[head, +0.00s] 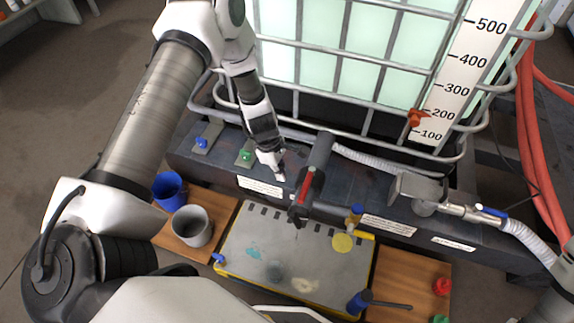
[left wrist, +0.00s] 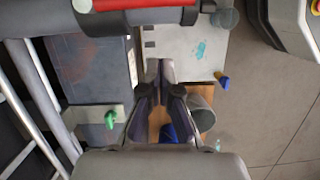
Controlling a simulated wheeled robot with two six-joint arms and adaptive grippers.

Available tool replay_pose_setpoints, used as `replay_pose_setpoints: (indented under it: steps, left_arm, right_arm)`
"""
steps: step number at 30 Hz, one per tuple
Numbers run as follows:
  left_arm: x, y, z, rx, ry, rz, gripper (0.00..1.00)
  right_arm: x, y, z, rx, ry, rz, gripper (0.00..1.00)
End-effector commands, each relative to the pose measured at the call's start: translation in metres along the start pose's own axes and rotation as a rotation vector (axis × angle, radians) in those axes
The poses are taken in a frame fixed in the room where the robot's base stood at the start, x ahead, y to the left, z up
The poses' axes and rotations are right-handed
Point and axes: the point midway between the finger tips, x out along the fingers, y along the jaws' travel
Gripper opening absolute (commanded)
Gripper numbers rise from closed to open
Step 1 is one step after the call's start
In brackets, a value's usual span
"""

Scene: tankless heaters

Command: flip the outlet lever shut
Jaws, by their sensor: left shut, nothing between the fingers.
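The outlet is a dark pipe (head: 319,155) that sticks out from the tank's base over a grey tray. Its red lever (head: 307,187) lies on top near the spout, roughly in line with the pipe. The lever also shows as a red bar (left wrist: 130,4) at the top edge of the left wrist view. My left gripper (head: 279,175) is shut and empty, just left of the pipe and apart from the lever. Its closed fingers (left wrist: 162,72) show in the left wrist view. My right gripper is not in view.
The grey tray (head: 290,255) lies in front. A blue cup (head: 168,190) and grey cup (head: 192,226) stand left of it. Green (head: 244,156) and blue (head: 202,142) knobs sit on the base. A caged tank (head: 310,68) rises behind; a blue-handled valve (head: 480,210) is at right.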

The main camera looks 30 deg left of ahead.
Motion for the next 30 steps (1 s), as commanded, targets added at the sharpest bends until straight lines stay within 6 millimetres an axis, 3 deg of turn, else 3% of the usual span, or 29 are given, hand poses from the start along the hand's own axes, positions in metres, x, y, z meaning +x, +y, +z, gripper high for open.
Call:
replay_pose_setpoints:
  steps: [1,3,9,27,30]
  left_arm:
    - [-0.024,0.0,0.003,0.001,-0.001,0.001,0.0]
    - [-0.04,0.0,0.003,0.0,-0.001,0.002,0.0]
    - [-0.069,-0.001,0.002,0.001,0.0,0.001,0.0]
    - [-0.071,-0.001,0.0,0.0,0.001,0.001,0.0]
    - [-0.065,-0.007,0.0,0.003,0.006,-0.015,0.0]
  right_arm:
    - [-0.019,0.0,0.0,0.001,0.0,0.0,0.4]
    - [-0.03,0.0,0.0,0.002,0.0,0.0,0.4]
    - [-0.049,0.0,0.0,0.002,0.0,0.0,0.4]
    - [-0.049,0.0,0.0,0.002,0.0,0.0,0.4]
    - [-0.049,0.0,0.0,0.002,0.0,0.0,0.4]
